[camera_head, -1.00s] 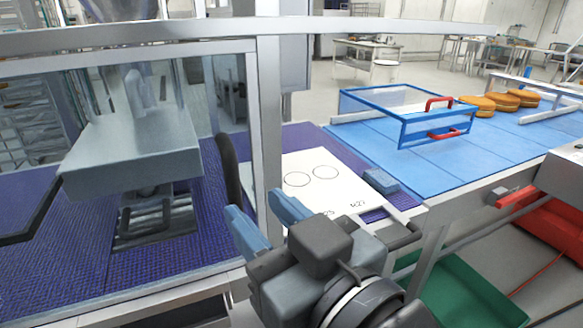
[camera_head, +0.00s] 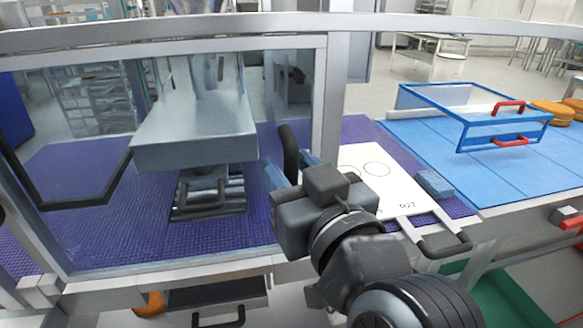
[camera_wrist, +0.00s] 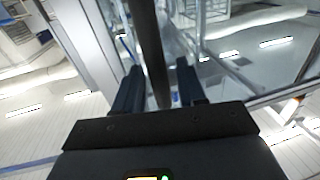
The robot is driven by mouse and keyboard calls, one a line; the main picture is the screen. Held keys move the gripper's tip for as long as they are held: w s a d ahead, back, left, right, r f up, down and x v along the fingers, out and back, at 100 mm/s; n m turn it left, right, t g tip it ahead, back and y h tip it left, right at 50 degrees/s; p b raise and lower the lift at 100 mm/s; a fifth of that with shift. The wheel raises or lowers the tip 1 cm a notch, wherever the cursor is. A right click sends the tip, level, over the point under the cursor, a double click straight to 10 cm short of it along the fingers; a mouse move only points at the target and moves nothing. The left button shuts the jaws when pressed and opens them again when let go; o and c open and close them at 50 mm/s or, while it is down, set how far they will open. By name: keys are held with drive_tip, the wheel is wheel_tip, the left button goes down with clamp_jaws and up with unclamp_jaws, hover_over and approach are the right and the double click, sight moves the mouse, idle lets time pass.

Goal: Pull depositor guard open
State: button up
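The depositor guard (camera_head: 160,52) is a clear panel in a metal frame, standing across the front of the grey depositor (camera_head: 195,140). Its upright black handle (camera_head: 289,150) is near the panel's right edge. My gripper (camera_head: 290,172) is at this handle, with its blue fingers open. In the wrist view the handle (camera_wrist: 148,45) passes between my two dark fingers (camera_wrist: 159,85), with a visible gap on each side. The handle's lower end is hidden behind my gripper in the head view.
A metal post (camera_head: 332,95) stands just right of the handle. Right of it are a white board (camera_head: 405,190) with drawn circles, a blue block (camera_head: 434,184) and a blue conveyor (camera_head: 420,140) with a blue-framed guard (camera_head: 500,128). A bent black bar (camera_head: 75,203) is at the left.

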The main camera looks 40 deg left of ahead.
clamp_jaws()
idle(0.4)
drive_tip(key=w+d+b, duration=1)
drive_tip(key=w+d, duration=1.1)
drive_tip(key=w, duration=0.3)
drive_tip(key=shift+w, duration=0.25)
unclamp_jaws()
drive_tip(key=shift+b+v, duration=0.6)
drive_tip(key=shift+v, duration=3.25)
